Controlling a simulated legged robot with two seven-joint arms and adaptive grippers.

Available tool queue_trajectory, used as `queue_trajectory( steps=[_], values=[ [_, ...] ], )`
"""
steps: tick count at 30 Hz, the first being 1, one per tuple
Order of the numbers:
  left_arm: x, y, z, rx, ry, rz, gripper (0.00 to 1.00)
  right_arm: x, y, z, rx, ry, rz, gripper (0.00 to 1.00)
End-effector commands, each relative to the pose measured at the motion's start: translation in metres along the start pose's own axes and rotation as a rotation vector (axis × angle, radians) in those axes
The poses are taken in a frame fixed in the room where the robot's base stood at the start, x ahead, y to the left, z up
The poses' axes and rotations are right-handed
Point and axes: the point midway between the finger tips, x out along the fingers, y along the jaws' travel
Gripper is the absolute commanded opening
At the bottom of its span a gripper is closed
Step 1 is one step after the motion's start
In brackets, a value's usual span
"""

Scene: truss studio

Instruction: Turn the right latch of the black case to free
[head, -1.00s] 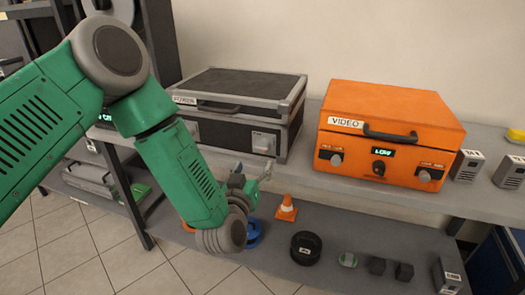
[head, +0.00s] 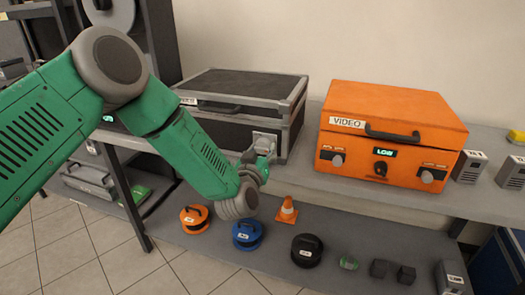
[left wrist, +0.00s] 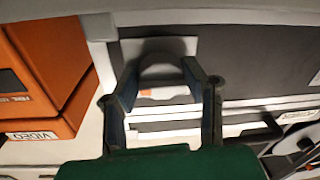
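The black case (head: 240,90) with grey edges stands shut on the upper shelf. Its right latch (head: 266,136) is a pale plate on the front, partly hidden by my left gripper (head: 263,154). In the left wrist view the latch (left wrist: 162,66) shows as a grey plate with a rounded part. My left gripper's fingers (left wrist: 159,82) are spread, one on each side of that rounded part, very near the case front. I cannot tell whether they touch it. My right gripper is in neither view.
An orange case (head: 390,135) marked VIDEO stands to the right on the same shelf, with free shelf between. Below are a small orange cone (head: 287,210), a blue round item (head: 247,235) and a black one (head: 306,250).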

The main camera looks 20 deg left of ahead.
Motion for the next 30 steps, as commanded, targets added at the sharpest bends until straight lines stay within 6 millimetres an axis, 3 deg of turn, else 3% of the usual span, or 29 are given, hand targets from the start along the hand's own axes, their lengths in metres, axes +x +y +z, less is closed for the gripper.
queue_trajectory(
  steps=[14, 30],
  values=[
    [-0.0003, -0.0009, 0.0005, -0.068, -0.006, -0.003, 0.10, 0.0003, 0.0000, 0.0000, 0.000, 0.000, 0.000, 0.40],
    [-0.0002, -0.0010, 0.0001, -0.518, -0.039, -0.012, 0.10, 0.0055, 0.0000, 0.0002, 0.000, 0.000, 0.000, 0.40]
  ],
)
